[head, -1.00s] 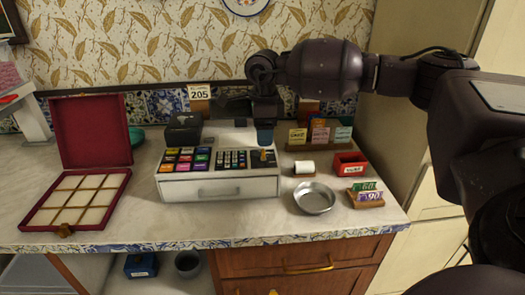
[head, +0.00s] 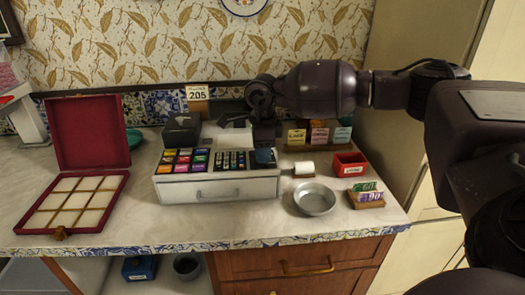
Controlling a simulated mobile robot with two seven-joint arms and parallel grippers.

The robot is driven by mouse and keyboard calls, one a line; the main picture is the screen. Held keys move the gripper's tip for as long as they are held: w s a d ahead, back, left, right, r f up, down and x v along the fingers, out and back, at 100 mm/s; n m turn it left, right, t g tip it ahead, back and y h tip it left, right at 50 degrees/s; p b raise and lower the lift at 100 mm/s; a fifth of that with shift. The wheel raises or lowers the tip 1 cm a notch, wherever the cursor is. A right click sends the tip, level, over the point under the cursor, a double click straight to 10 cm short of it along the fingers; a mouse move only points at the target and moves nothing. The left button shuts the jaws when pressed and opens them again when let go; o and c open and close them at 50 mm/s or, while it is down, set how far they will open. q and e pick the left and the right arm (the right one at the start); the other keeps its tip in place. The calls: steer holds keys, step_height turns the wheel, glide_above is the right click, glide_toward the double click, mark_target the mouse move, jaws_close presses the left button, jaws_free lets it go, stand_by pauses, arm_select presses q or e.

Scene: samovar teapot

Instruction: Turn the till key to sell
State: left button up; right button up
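The till (head: 232,188), a pale box with coloured buttons, a keypad and a front drawer, stands in the middle of the counter. My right gripper (head: 264,158) points down over the right end of the till's top, right of the keypad (head: 231,160). Its blue-grey fingertips are down at the panel there and cover the spot of the key. The key itself is hidden, so I cannot tell whether the fingers touch it or how far apart they are. My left gripper is not in view.
An open red box (head: 122,180) with pale compartments lies at left. A metal dish (head: 315,199), a white roll (head: 304,169), a red tray (head: 350,164) and a card holder (head: 366,203) stand right of the till. The counter front is clear.

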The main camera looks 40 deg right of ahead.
steer(key=c, duration=0.3)
steer(key=shift+r, duration=0.1)
